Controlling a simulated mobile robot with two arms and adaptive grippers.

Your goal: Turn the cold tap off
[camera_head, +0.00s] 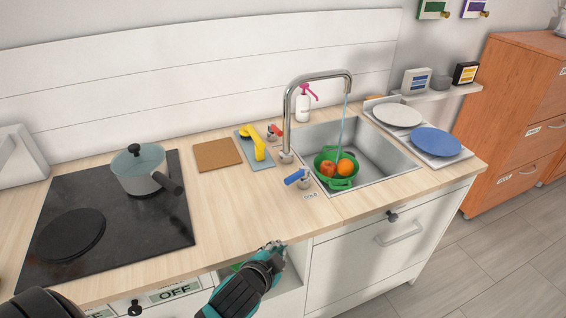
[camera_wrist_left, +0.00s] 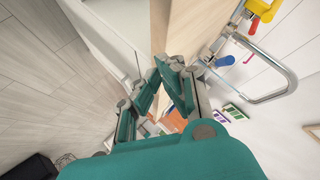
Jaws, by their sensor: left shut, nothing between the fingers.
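The cold tap has a blue lever (camera_head: 296,177) on the counter, left of the sink's front corner, beside a COLD label (camera_head: 310,196). The lever points left and slightly toward the front; it also shows in the left wrist view (camera_wrist_left: 225,61). A tall chrome spout (camera_head: 288,115) arches over the sink (camera_head: 387,158), and a thin stream of water (camera_head: 342,118) runs from it. My left gripper (camera_head: 273,248) is shut and empty at the counter's front edge, in front of the lever and apart from it. Its fingers (camera_wrist_left: 166,72) show in the wrist view. My right gripper is out of view.
A green colander (camera_head: 334,182) with fruit sits in the sink. The counter left of the lever is clear.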

